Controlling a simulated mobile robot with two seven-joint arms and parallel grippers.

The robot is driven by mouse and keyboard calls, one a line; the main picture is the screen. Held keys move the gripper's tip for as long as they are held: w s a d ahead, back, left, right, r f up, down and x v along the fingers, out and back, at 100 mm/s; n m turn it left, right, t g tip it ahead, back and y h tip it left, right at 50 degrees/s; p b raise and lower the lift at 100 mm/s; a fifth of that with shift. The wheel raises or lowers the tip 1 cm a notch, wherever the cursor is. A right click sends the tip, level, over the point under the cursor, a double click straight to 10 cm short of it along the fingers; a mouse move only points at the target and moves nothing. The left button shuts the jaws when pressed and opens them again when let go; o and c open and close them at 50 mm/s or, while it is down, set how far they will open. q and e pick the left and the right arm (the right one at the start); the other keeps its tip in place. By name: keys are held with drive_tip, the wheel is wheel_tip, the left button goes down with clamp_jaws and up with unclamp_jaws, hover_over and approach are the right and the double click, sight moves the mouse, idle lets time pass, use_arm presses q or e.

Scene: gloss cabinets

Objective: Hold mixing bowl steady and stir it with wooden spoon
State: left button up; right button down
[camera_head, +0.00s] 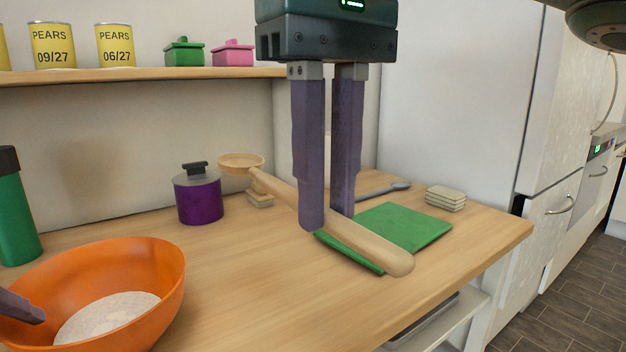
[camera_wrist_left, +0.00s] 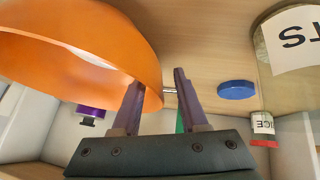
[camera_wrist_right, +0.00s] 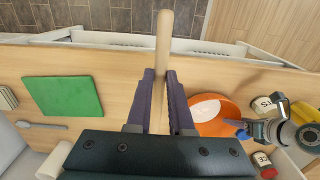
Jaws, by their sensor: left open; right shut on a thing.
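The orange mixing bowl (camera_head: 165,290), holding a pale powdery content (camera_head: 105,315), stands upright at the front left of the counter. The wooden spoon (camera_head: 375,250) is in my right gripper (camera_head: 325,220), which is shut on its handle above the counter. The spoon's head (camera_head: 240,160) points to the back left, away from the bowl. One finger of my left gripper (camera_head: 20,307) shows over the bowl's left side. In the left wrist view this gripper (camera_wrist_left: 158,78) is open, and the bowl's edge (camera_wrist_left: 152,95) shows partly between its fingers; contact is unclear.
A green board (camera_head: 415,228), grey spoon (camera_head: 385,190) and stacked pale blocks (camera_head: 445,198) lie on the right. A purple pot (camera_head: 200,198) and green bottle (camera_head: 18,220) stand at the back. A shelf (camera_head: 150,74) holds cans and small boxes. The counter between bowl and board is clear.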

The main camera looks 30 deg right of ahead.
wheel_tip(320, 180, up, 6)
drive_tip(key=p, duration=0.6)
drive_tip(key=shift+r, duration=0.15)
use_arm(q)
drive_tip(key=v, duration=1.2)
drive_tip(key=shift+w+r, duration=0.1)
drive_tip(key=shift+c, duration=0.2)
